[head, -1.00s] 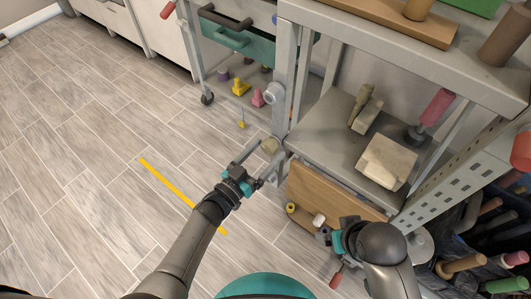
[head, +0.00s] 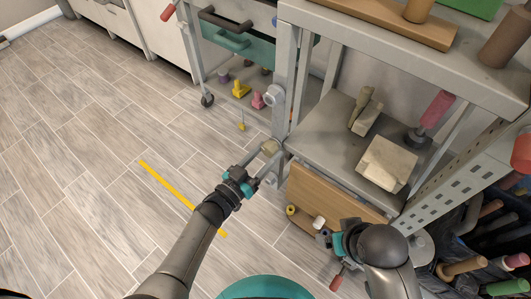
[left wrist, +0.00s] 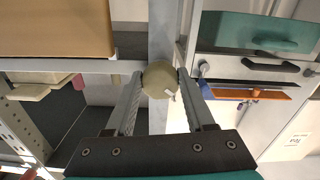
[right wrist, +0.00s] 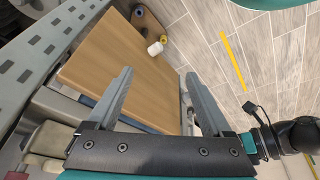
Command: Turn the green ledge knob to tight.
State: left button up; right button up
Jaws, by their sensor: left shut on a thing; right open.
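The ledge knob (left wrist: 158,82) is a round, dull olive-tan knob with a small pale mark on its face. It sits on the grey rack post at the shelf's left front corner, and in the head view it (head: 270,146) is partly covered by a finger. My left gripper (head: 269,159) reaches it from the front left. In the left wrist view its fingers (left wrist: 160,76) are shut on the knob, one on each side. My right gripper (right wrist: 157,75) is open and empty, in front of the wooden panel.
A grey shelf (head: 318,142) holds pale blocks (head: 386,163). The wooden drawer front (head: 325,195) lies below it. The floor (head: 90,150) at left is open, with a yellow strip (head: 165,185).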

pick_arm(q)
grip_shut()
jog(key=shift+m, duration=0.3)
jog(key=m, duration=0.4)
jog(key=shift+a+f, duration=0.1)
jog(key=m+b, duration=0.1)
jog(key=m, duration=0.1)
jog(key=shift+m, duration=0.4)
jog(key=shift+a+f+m, duration=0.1)
jog(key=shift+a+m, duration=0.05)
jog(key=shift+m, duration=1.55)
pick_arm(e)
jog(key=shift+w+d+r+t, duration=0.1)
jog(key=shift+r+t, duration=0.2)
jog(key=shift+r, duration=1.15)
